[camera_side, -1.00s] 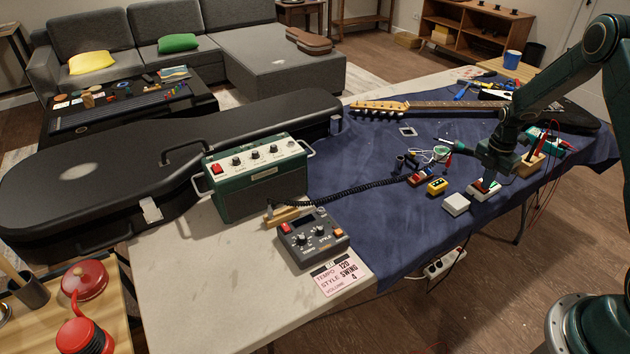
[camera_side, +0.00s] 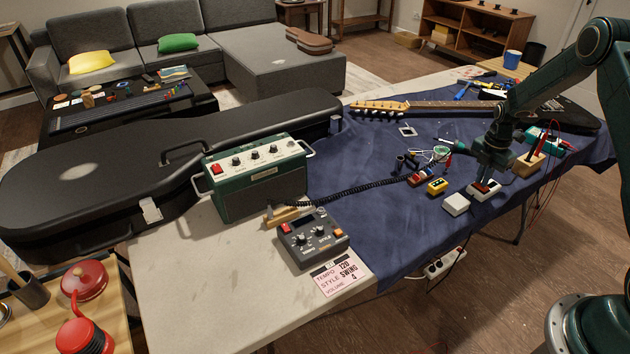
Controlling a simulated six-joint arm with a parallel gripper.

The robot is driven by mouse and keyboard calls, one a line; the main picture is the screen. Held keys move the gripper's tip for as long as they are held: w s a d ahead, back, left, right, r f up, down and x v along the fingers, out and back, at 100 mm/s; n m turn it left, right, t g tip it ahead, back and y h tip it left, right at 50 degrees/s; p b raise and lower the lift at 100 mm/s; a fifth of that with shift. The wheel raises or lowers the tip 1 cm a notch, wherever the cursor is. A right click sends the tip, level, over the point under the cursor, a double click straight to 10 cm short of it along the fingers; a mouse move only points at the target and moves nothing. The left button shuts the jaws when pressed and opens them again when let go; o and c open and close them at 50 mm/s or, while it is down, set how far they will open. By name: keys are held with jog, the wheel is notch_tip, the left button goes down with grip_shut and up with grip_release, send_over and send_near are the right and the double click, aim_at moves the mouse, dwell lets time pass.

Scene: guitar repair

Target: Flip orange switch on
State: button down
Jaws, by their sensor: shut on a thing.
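A small white box (camera_side: 491,194) with a dark reddish rocker-like switch (camera_side: 480,187) on its top sits on the blue cloth, right of the middle. My gripper (camera_side: 486,181) points down onto this box from above, its fingers close together at the switch. The fingers hide part of the switch, so its tilt and exact colour are hard to tell. The jaws are shut on what looks like this switch.
A guitar neck (camera_side: 440,105) lies behind. The front cloth is clear.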

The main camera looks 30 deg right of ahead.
notch_tip(320, 180, up, 14)
jog(key=shift+w, duration=0.2)
dwell(0.4)
jog(key=shift+w+r+g, duration=0.1)
jog(key=shift+g, duration=0.6)
dwell(0.3)
jog(key=f, duration=0.4)
jog(key=s+f, duration=0.1)
jog(key=f, duration=0.4)
jog(key=s+f, duration=0.1)
jog(key=f, duration=0.4)
dwell(0.4)
